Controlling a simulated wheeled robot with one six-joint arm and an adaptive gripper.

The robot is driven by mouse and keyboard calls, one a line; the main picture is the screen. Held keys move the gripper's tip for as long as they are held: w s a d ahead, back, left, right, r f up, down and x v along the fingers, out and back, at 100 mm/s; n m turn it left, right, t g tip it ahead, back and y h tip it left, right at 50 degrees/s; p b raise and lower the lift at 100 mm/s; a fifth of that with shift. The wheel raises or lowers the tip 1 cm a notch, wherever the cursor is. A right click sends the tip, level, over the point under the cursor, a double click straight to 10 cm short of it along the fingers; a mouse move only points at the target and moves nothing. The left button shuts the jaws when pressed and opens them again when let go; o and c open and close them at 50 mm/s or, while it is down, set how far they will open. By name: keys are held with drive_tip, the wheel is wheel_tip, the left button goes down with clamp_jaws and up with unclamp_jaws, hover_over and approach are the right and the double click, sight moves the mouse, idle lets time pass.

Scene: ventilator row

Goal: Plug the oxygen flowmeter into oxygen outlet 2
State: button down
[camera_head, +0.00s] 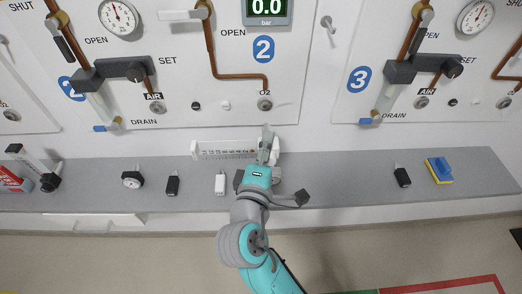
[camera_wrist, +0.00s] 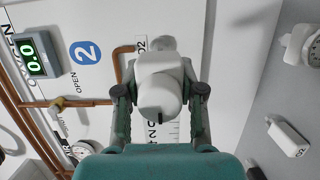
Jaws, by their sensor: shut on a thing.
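My gripper (camera_head: 266,150) is in front of the panel, just below oxygen outlet 2 (camera_head: 265,103), the round port under the O2 label in the head view. In the wrist view my gripper (camera_wrist: 160,98) is shut on a white, rounded body (camera_wrist: 160,82), which I take to be the oxygen flowmeter. Its far end is toward the panel near the O2 label (camera_wrist: 141,44). The held body hides much of the outlet area there, so I cannot tell whether they touch. In the head view the held body is largely hidden by my gripper.
A grey shelf (camera_head: 320,180) runs below the panel. A white numbered strip (camera_head: 225,151) is beside my gripper.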

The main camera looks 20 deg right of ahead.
sight(256, 154)
drive_tip(key=shift+w+d, duration=0.25)
drive_tip(key=shift+w, duration=0.6)
drive_tip(key=shift+w+d, duration=0.3)
drive_tip(key=shift+w, duration=0.55)
drive_tip(key=shift+w+d, duration=0.25)
drive_tip(key=shift+w, duration=0.6)
drive_tip(key=shift+w+d, duration=0.2)
drive_tip(key=shift+w, duration=0.45)
drive_tip(key=shift+w+d, duration=0.2)
drive_tip(key=shift+w, duration=0.45)
drive_tip(key=c, duration=0.6)
unclamp_jaws()
drive_tip(key=v, duration=1.2)
